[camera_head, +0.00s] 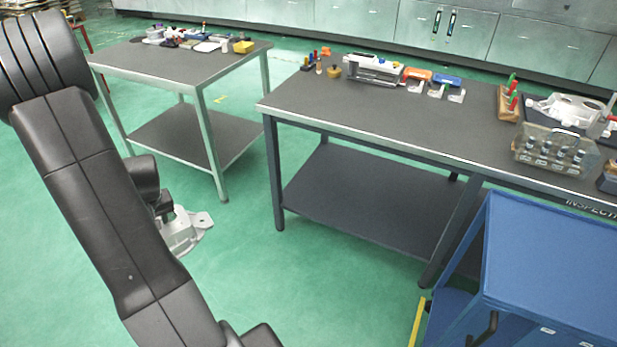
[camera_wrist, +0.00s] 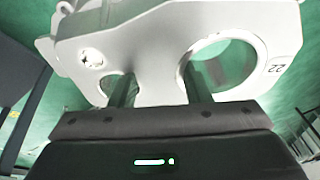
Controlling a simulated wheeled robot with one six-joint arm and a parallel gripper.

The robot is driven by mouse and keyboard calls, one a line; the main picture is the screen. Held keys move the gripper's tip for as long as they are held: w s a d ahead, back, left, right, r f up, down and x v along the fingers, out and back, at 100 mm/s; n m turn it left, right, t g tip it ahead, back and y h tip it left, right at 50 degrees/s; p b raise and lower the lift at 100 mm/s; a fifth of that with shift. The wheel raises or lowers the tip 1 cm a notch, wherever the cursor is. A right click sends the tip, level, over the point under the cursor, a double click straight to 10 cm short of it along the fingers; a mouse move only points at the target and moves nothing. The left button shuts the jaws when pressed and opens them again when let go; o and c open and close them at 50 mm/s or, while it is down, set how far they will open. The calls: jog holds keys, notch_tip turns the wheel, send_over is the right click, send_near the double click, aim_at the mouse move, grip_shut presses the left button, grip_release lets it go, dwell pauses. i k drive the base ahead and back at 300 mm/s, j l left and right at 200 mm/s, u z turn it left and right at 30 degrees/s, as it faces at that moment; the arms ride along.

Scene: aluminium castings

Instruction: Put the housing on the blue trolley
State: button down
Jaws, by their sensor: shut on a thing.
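The housing is a light grey metal casting (camera_head: 184,232) held out in front of my arm, above the green floor. In the wrist view the housing (camera_wrist: 145,45) fills the upper part, with a large round hole, a smaller hole and the marking 22. My gripper (camera_wrist: 160,92) is shut on it; the fingers reach up at the holes. In the head view my gripper (camera_head: 166,210) is partly hidden by my arm. The blue trolley (camera_head: 560,250) stands at the lower right, apart from the housing. The visible part of its top is bare.
A long grey inspection table (camera_head: 400,125) stands in the middle with gauges, coloured clamps and a clear box (camera_head: 553,150) on it. A smaller table (camera_head: 185,62) with small parts stands at the back left. Green floor lies open between my arm and the trolley.

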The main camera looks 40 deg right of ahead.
aim_at(571, 264)
jog(key=i+z, duration=1.05)
jog(key=z, duration=2)
